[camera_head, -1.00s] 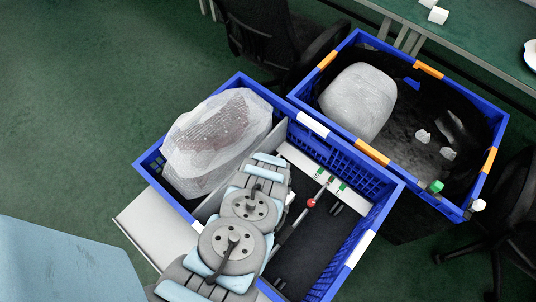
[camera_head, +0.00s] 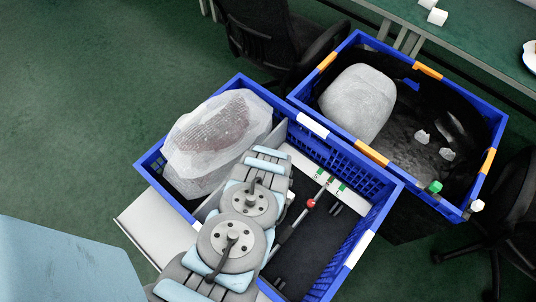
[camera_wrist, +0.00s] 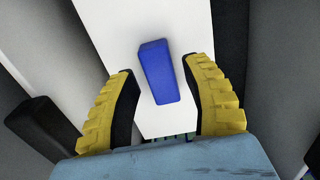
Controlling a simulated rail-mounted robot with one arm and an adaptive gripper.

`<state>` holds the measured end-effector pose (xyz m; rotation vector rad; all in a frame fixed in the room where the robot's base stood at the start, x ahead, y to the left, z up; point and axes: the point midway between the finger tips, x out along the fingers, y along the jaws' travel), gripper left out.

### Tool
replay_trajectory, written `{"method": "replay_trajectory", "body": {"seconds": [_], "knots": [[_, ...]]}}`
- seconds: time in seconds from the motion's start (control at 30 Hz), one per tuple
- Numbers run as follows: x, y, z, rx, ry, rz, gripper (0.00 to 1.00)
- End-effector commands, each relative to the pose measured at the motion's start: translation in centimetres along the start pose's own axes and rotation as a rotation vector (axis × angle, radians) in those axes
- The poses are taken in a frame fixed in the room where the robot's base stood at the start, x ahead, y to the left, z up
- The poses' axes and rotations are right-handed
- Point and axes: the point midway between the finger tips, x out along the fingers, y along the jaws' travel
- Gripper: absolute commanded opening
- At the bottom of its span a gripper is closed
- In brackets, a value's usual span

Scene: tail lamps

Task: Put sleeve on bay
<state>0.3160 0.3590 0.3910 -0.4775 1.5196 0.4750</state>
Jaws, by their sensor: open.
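A translucent white sleeve (camera_head: 215,135) with a dark reddish thing showing through lies in the left part of the near blue crate (camera_head: 365,243). Another pale, rounded wrapped bundle (camera_head: 358,100) sits in the far blue crate (camera_head: 318,77). I cannot tell which of these the task means, nor which place is the bay. My gripper (camera_wrist: 165,97) is open in the wrist view, its yellow-backed fingers apart. A blue block (camera_wrist: 158,72) on a white strip (camera_wrist: 185,22) shows between and beyond the fingers, with gaps on both sides. In the head view my arm hides the gripper.
A grey divider splits the near crate; its right part has a dark floor, a rod with a red ball (camera_head: 311,203) and green-marked white strip. The far crate holds small pale pieces (camera_head: 421,137). Black chairs (camera_head: 270,35) and a green table (camera_head: 470,50) stand beyond.

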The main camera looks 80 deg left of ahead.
Motion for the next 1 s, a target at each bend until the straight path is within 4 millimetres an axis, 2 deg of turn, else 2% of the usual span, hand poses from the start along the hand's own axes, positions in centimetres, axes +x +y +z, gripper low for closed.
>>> {"method": "replay_trajectory", "body": {"seconds": [0.03, 0.6, 0.8, 1.0], "knots": [[-1.0, 0.1, 0.2, -0.002, -0.001, 0.0, 0.48], [-8.2, 0.1, 0.0, 0.0, -0.001, 0.002, 0.48], [-9.6, 0.1, 0.0, 0.0, -0.001, 0.002, 0.48], [-10.0, 0.1, 0.0, 0.0, -0.001, 0.002, 0.48]]}}
